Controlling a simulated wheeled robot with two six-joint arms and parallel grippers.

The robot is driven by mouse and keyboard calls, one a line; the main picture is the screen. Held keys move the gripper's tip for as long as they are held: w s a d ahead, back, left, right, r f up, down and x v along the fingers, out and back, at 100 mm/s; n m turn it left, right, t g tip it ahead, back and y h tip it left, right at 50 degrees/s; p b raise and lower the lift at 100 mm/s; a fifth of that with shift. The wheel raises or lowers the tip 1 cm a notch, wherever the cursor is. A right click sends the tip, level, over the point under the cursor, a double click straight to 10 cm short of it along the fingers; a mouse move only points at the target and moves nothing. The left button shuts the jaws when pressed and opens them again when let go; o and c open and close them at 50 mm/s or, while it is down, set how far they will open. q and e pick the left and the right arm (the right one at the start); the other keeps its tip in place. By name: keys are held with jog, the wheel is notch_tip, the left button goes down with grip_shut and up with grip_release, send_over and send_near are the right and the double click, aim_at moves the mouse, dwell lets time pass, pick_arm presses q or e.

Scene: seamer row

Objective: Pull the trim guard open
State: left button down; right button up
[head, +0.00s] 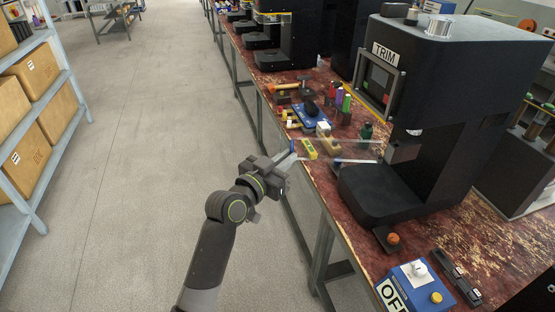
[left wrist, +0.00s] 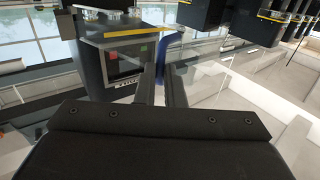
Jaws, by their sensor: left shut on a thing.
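The black trim machine (head: 453,70), labelled TRIM, stands on the bench at the right. Its trim guard (head: 347,149) is a clear panel, hard to make out, extending left from the machine's front over the bench. A blue handle (head: 293,146) stands at the guard's outer left end. It also shows in the left wrist view as a blue bar (left wrist: 170,45) between the fingertips. My left gripper (head: 288,158) is shut on this handle, just off the bench's front edge. The fingers (left wrist: 162,85) hide part of the handle. My right gripper is not in view.
The red-brown bench (head: 475,235) carries tools, coloured bottles and a yellow item (head: 309,149) near the guard. A blue OFF switch box (head: 413,285) and an orange button (head: 393,239) are at the front. Shelves with boxes (head: 35,68) stand left; the grey aisle between is clear.

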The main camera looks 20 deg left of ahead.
pick_arm(q)
jog(key=c, duration=2)
grip_release()
jog(key=shift+d+r, duration=0.1)
jog(key=shift+d, duration=0.2)
jog(key=o, duration=0.5)
jog(key=shift+w+d+h, duration=0.25)
jog(key=shift+d+h, duration=0.05)
jog(key=shift+d, duration=0.55)
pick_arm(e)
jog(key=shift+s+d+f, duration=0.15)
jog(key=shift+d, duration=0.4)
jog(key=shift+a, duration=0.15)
